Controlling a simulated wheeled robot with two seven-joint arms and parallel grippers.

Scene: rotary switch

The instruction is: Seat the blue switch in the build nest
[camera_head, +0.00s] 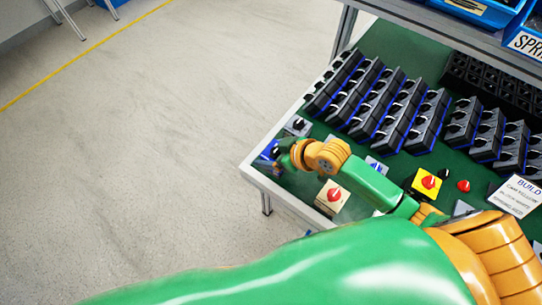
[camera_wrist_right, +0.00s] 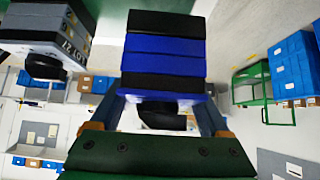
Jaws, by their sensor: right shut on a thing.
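The head view is too small to tell whether the switch touches the table or is fully seated. The build nest cannot be made out clearly; my gripper and arm cover part of that corner. My left gripper does not show.
A grey switch with a black knob (camera_head: 298,125) stands just behind the gripper. A beige block with a red knob (camera_head: 332,196) and a yellow switch (camera_head: 427,184) are nearer my arm. Rows of black and blue switches (camera_head: 385,105) fill the back. A BUILD card (camera_head: 517,194) is at right.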

